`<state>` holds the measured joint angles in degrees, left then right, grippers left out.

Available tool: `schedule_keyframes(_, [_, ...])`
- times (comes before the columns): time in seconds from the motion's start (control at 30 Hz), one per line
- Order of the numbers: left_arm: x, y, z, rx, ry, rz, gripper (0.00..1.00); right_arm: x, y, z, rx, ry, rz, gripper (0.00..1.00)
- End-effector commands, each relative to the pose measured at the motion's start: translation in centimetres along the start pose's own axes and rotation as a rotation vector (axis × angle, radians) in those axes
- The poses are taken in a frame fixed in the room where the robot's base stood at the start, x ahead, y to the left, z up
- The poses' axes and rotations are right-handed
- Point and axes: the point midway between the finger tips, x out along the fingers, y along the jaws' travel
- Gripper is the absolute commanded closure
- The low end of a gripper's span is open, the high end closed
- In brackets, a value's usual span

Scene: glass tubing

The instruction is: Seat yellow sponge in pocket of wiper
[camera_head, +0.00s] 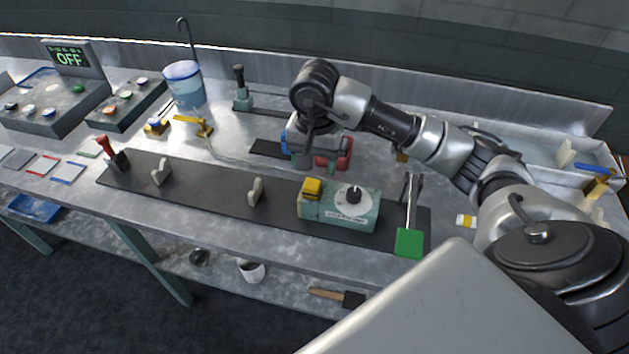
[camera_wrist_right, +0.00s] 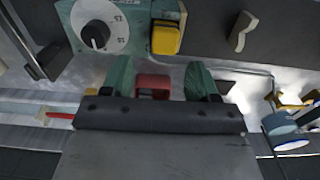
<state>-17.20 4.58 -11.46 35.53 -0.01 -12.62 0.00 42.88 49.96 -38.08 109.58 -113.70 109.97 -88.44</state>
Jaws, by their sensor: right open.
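The yellow sponge (camera_head: 312,188) appears as a small yellow block at the left end of a teal box (camera_head: 365,213) with a dial. The block also shows in the right wrist view (camera_wrist_right: 166,37), ahead of the fingers. My right gripper (camera_head: 316,162) is open above the bench, behind the teal box. In the wrist view its two teal fingers (camera_wrist_right: 160,78) stand apart, apart from the yellow block. A red piece (camera_head: 345,151) is beside the gripper and shows between the fingers in the wrist view (camera_wrist_right: 153,82). I cannot tell which thing is the wiper. My left gripper is not in view.
The teal box stands on a long dark rail (camera_head: 205,193) with pale upright brackets (camera_head: 256,190). A green-ended tool (camera_head: 409,242) is at its right. A blue-topped beaker (camera_head: 184,84), a yellow clamp (camera_head: 194,124) and control boxes stand left.

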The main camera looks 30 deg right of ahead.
Motion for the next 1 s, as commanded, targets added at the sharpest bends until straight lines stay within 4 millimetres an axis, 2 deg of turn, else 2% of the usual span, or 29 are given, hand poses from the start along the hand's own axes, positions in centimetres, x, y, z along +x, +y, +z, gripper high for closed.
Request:
schedule_keyframes(0.1, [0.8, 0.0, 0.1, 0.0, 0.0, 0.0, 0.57, -2.5, -0.1, -0.1, 0.0, 0.005, -0.005, 0.4])
schedule_keyframes(0.3, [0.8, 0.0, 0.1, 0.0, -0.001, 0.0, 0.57, -4.9, -0.1, 0.0, 0.0, 0.003, -0.005, 0.4])
schedule_keyframes(0.47, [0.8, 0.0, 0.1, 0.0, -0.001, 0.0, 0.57, -5.5, 0.0, 0.0, 0.0, 0.003, -0.005, 0.4])
schedule_keyframes(1.0, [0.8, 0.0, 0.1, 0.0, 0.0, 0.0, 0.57, -5.4, 0.0, 0.0, 0.0, 0.003, -0.006, 0.4])
